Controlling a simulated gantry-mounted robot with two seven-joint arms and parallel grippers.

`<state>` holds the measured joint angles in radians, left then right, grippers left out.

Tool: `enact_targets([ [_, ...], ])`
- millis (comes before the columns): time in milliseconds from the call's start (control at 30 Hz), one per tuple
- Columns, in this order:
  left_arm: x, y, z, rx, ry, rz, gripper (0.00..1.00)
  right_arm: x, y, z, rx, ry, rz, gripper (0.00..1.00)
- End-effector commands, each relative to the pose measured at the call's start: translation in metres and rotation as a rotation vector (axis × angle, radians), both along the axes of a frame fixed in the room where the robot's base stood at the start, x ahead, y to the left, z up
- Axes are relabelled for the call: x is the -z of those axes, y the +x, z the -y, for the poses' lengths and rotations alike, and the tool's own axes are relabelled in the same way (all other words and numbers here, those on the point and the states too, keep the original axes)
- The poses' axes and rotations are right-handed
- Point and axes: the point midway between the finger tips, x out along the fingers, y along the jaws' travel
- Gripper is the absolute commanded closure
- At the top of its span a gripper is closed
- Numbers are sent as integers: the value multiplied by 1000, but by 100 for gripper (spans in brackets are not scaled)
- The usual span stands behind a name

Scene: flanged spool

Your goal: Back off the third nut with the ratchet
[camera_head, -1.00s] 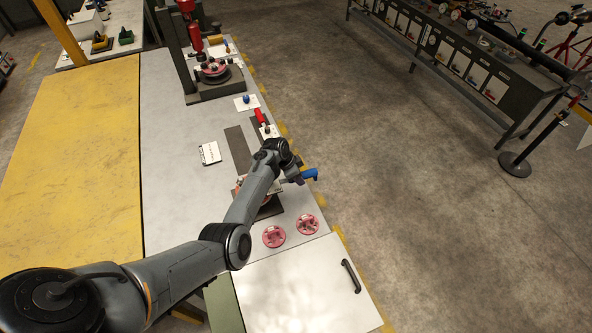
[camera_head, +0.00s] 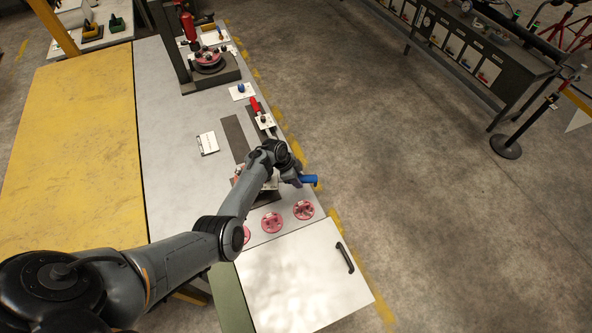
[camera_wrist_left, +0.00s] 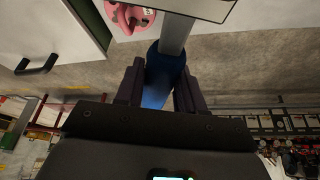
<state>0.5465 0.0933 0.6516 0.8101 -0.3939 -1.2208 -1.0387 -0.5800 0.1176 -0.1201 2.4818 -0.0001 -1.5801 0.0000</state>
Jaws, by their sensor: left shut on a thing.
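My left gripper (camera_head: 295,179) is shut on the blue handle (camera_head: 309,181) of the ratchet, at the right edge of the bench. In the left wrist view the gripper (camera_wrist_left: 158,92) has a dark finger on each side of the blue handle (camera_wrist_left: 158,72). A grey metal shank (camera_wrist_left: 176,34) runs from the handle toward a pale plate at the top. My forearm and wrist cover most of the work under them in the head view, so the ratchet head, the spool and its nuts cannot be made out. My right gripper is not in view.
Pink round pieces (camera_head: 271,222) lie on the grey bench (camera_head: 180,180) just nearer than the work; one is partly behind my arm. A white panel with a black handle (camera_head: 344,258) is at the near end. A red-handled tool (camera_head: 256,106) and a press stand lie farther back.

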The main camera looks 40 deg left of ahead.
Motion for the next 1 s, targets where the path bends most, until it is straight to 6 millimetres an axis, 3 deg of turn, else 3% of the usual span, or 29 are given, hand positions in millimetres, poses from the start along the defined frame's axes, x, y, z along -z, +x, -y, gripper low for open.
enact_targets([
  [300, -2, 0, 1, 11, 2, 3, 100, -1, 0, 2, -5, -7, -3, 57],
  [633, -4, -30, 23, 189, 1, 0, 100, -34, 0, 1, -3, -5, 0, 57],
  [1000, -1, -33, 26, 214, 2, 2, 100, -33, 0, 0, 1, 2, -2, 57],
])
